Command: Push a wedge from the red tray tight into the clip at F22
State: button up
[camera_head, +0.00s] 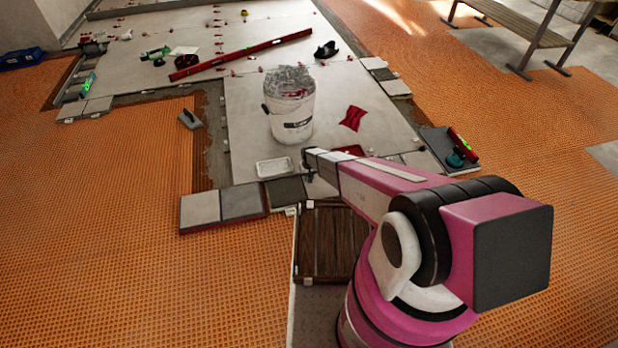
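The red tray (349,150) lies on the pale tiled floor (245,140), just behind my arm, which hides most of it. I cannot make out wedges inside it. My gripper (307,168) points down at the end of the pink arm, above the near edge of the tiles, left of the red tray. Its fingers are too small and dark to show whether they are open or hold anything. Several small red clips or wedges stand along the tile joints farther back, such as a red piece (244,14). No label marks F22, so I cannot tell which clip it is.
A white bucket (292,125) stands behind my gripper, with a white tray (275,168) at its left front. A red cloth (352,118) lies right of the bucket. A long red level (240,55) lies farther back. Orange matting (110,160) flanks the tiles.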

jog(key=shift+w+a, duration=0.15)
jog(key=shift+w, duration=0.35)
jog(key=shift+w+a, duration=0.15)
jog(key=shift+w, duration=0.35)
dwell(0.7)
dwell(0.5)
jog(key=o, duration=0.9)
